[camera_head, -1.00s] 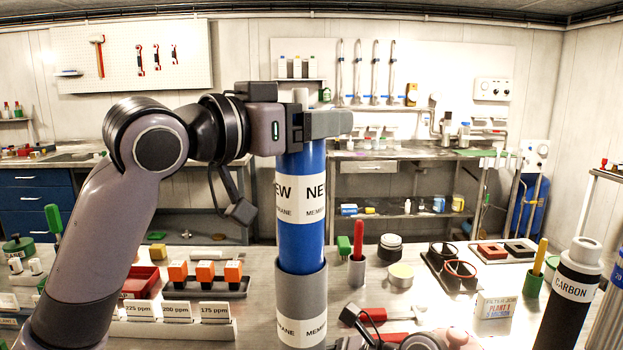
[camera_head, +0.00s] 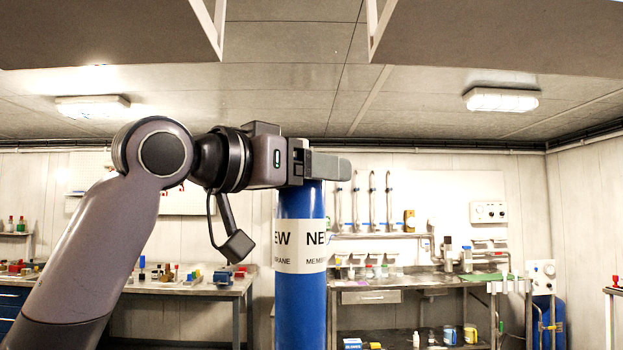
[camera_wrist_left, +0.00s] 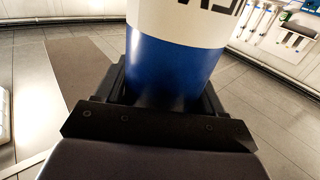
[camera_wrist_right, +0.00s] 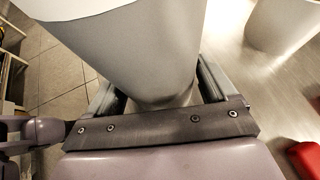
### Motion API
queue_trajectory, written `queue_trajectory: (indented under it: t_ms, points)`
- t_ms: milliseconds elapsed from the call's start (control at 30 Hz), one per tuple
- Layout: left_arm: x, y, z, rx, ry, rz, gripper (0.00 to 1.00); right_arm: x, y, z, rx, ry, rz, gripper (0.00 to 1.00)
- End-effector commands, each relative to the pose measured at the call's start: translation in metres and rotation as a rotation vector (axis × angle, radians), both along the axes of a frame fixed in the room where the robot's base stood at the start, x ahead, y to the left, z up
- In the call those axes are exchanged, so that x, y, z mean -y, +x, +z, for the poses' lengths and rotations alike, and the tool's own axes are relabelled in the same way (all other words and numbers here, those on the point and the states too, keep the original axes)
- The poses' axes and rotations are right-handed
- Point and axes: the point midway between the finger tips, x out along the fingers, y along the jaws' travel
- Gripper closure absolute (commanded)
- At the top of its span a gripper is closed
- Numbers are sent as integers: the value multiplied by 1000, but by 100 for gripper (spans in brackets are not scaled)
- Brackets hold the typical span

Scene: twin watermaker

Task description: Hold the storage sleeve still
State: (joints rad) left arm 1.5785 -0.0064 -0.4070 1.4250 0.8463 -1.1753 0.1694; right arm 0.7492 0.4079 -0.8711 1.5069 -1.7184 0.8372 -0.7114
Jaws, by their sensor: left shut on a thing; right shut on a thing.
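A blue membrane (camera_head: 300,315) with a white "NEW MEMBRANE" band stands upright in the middle of the head view; its lower end is below the frame. My left gripper (camera_head: 318,166) is shut on its top end. In the left wrist view the blue membrane (camera_wrist_left: 165,70) sits between the jaws. The grey storage sleeve (camera_wrist_right: 145,45) fills the middle of the right wrist view, with a white band at its upper left. My right gripper (camera_wrist_right: 160,92) is shut on it. The right gripper and the sleeve are out of the head view.
Overhead, two grey panels (camera_head: 490,30) reach in at the top of the head view. A back bench (camera_head: 400,280) with bottles and pipes stands behind. In the right wrist view a pale cylinder (camera_wrist_right: 285,25) and a red object (camera_wrist_right: 305,158) stand to the right.

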Motion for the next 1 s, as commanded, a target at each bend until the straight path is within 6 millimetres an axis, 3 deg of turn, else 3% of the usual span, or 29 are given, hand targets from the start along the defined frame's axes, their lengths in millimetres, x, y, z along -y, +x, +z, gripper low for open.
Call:
queue_trajectory:
  t_ms: [67, 100, 200, 233, 267, 300, 667, 1000]
  points:
    - [0, -1, 2, 4, -3, -1, 74, 0, 0, -1, -1, -1, 1, 61]
    - [0, -1, 2, 4, -3, -1, 41, 0, 0, -1, -1, -1, 1, 61]
    - [0, -1, 2, 4, -3, -1, 68, 0, 0, -1, -1, -1, 1, 61]
    - [0, -1, 2, 4, -3, -1, 68, 0, 0, -1, -1, -1, 1, 12]
    - [0, -1, 2, 4, -3, -1, 68, 0, 0, -1, -1, -1, 1, 2]
    - [0, -1, 2, 4, -3, 0, 68, 0, 0, -1, -1, -1, 1, 0]
    - [0, -1, 1, 4, -3, 0, 68, 8, -2, 4, 0, 0, -1, 0]
    - [0, -1, 2, 5, -2, 0, 68, 59, -17, 32, 0, -4, -2, 0]
